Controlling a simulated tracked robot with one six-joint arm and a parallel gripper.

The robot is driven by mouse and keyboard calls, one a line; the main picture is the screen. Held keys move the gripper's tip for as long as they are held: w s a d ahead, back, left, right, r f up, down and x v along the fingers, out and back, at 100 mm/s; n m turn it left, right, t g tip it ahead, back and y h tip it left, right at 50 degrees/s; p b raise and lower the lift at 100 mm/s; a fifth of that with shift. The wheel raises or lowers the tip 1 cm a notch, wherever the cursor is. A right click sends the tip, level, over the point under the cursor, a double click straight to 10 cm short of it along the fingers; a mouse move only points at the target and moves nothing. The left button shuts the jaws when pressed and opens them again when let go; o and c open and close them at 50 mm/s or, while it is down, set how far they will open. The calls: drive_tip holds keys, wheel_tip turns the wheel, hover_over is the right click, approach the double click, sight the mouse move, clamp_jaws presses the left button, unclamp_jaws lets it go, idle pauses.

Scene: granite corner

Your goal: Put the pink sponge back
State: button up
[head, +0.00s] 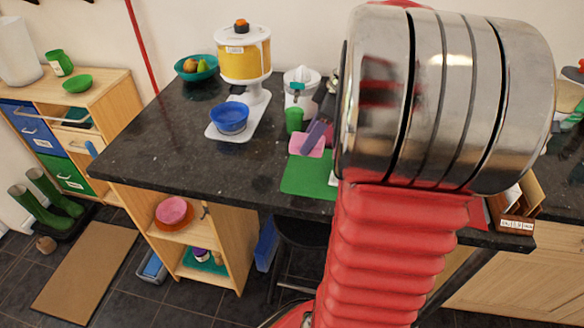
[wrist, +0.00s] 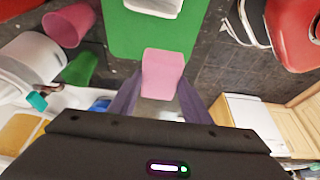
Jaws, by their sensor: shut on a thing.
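The pink sponge (head: 307,147) is at the back edge of the green mat (head: 308,180) on the dark granite worktop. In the wrist view the sponge (wrist: 163,72) is between the two purple-grey fingers of my gripper (wrist: 162,86), which is shut on it. The sponge's far end overlaps the near edge of the green mat (wrist: 150,35) in that view. I cannot tell whether the sponge touches the worktop or hangs just above it. In the head view my arm hides most of my gripper (head: 318,138).
A green cup (head: 294,120) and a white juicer (head: 301,85) stand close behind the sponge. A blue bowl (head: 229,118) sits on a white tray at left, by a yellow dispenser (head: 244,55). A pink cup (wrist: 68,22) shows in the wrist view. The worktop's front left is clear.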

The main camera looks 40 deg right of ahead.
drive_tip(key=shift+w+a, duration=0.1)
drive_tip(key=shift+w, duration=0.2)
drive_tip(key=shift+f, duration=3.1)
drive_tip(key=shift+f, duration=1.85)
drive_tip(key=o, duration=1)
drive_tip(key=shift+f, duration=0.1)
drive_tip(key=shift+o, duration=0.2)
